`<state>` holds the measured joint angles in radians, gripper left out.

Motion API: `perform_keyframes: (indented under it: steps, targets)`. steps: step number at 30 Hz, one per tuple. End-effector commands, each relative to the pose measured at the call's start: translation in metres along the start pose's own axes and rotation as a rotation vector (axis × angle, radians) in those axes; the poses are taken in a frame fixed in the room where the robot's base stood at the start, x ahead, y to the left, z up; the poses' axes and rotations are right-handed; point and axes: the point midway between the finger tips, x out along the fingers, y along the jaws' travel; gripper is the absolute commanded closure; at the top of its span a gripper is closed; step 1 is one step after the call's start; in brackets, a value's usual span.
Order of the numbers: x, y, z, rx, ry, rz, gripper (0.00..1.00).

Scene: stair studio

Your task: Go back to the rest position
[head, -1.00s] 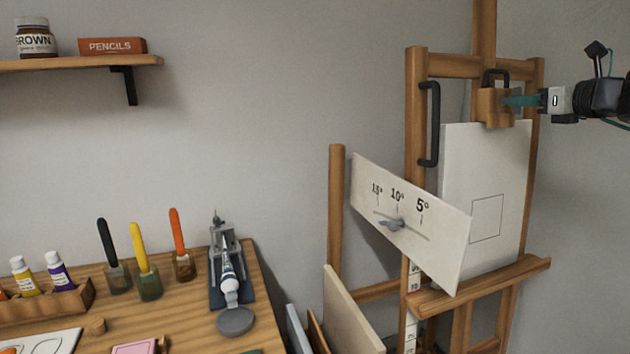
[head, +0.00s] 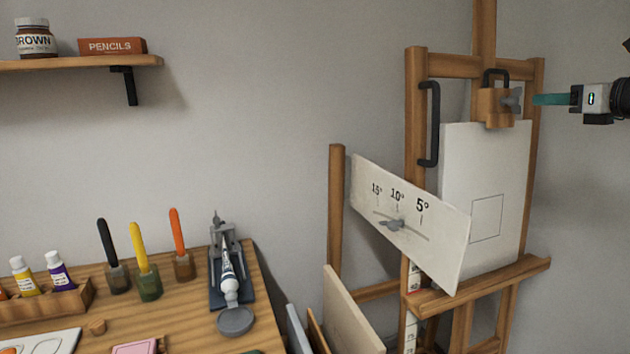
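My gripper (head: 552,99) is at the upper right, its teal fingers pointing left toward the easel. It is a short way right of the grey wing knob (head: 512,99) on the easel's wooden top clamp (head: 494,107), with a gap between them. The fingers are seen edge-on, so I cannot tell whether they are open or shut. I see nothing hanging from them. The rest of my arm runs out of view at the right edge. The clamp sits at the top edge of the white canvas (head: 507,165) on the easel (head: 416,115).
A tilted angle board (head: 440,252) marked 15°, 10°, 5° is in front of the easel. A wooden table (head: 190,318) at lower left holds brushes, paint tubes and a tube squeezer. A shelf (head: 75,64) is at upper left. Open wall lies right of the easel.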

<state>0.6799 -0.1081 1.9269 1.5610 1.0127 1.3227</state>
Motion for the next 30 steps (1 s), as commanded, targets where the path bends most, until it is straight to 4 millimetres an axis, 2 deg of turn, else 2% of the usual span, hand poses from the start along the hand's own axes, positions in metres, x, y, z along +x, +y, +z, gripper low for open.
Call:
perform_keyframes:
  steps: [11, 14, 16, 17, 18, 20, 25, 29, 30]
  targets:
    - [-0.004, 0.000, 0.000, -0.005, 0.001, 0.000, 0.71]
    - [-0.004, 0.001, -0.001, -0.059, 0.002, 0.004, 0.71]
    - [-0.004, 0.005, -0.010, -0.155, 0.035, 0.024, 0.71]
    - [-0.004, 0.008, -0.021, -0.210, 0.064, 0.043, 0.71]
    - [-0.005, 0.015, -0.039, -0.299, 0.115, 0.079, 0.71]
    - [-0.011, 0.035, -0.068, -0.459, 0.198, 0.156, 0.71]
    - [-0.038, 0.126, -0.141, -0.951, 0.373, 0.518, 0.71]
    - [-0.082, 0.199, -0.195, -1.349, 0.436, 0.894, 0.71]
    - [-0.099, 0.219, -0.211, -1.473, 0.440, 1.025, 0.71]
